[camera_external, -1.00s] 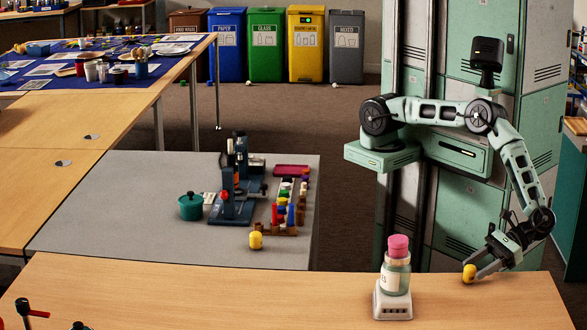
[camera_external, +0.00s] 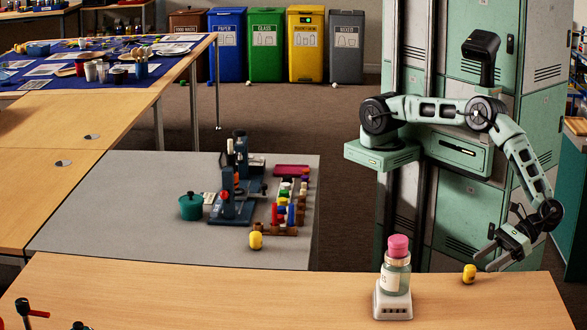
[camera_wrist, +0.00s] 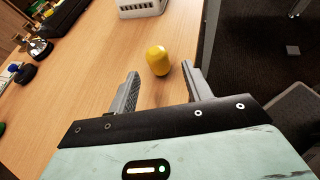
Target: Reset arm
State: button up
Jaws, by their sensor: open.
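My gripper (camera_external: 483,263) is open and empty at the right end of the near wooden table. A small yellow piece (camera_external: 469,273) stands on the table by the fingertips, apart from them. In the wrist view the yellow piece (camera_wrist: 158,60) is just beyond the gap between the two open fingers (camera_wrist: 160,82). Both fingers show there with nothing between them.
A jar with a pink top (camera_external: 397,262) stands on a white base (camera_external: 392,302) left of my gripper. The table edge drops to the floor close by. A grey table (camera_external: 150,240) with a teal pot (camera_external: 191,207) and another yellow piece (camera_external: 255,240) lies beyond.

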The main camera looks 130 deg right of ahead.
jog(key=w+d+m+g+p, duration=0.2)
jog(key=w, duration=0.1)
jog(key=w+m+p, duration=0.1)
jog(key=shift+w+d+m+g, duration=0.25)
jog(key=shift+d+m+g, duration=0.05)
jog(key=shift+d+g, duration=0.1)
jog(key=w+d+r+m+g+p, duration=0.25)
jog(key=d+r+m+g, duration=0.35)
jog(key=d+r, duration=0.55)
jog(key=s+d+r+m+g+y+p, duration=0.1)
jog(key=s+d+r+m, duration=0.3)
jog(key=d, duration=0.4)
jog(key=s+d+r+m+g+y+p, duration=0.1)
jog(key=s+d+r+m+y, duration=0.2)
jog(key=d, duration=0.5)
jog(key=s+d+r+m+g+y+p, duration=0.1)
jog(key=s+d+r+m+p, duration=0.1)
jog(key=s+d+r+m, duration=0.3)
jog(key=d+m, duration=0.1)
jog(key=d, duration=0.3)
jog(key=shift+m+y, duration=0.3)
jog(key=shift+y, duration=0.1)
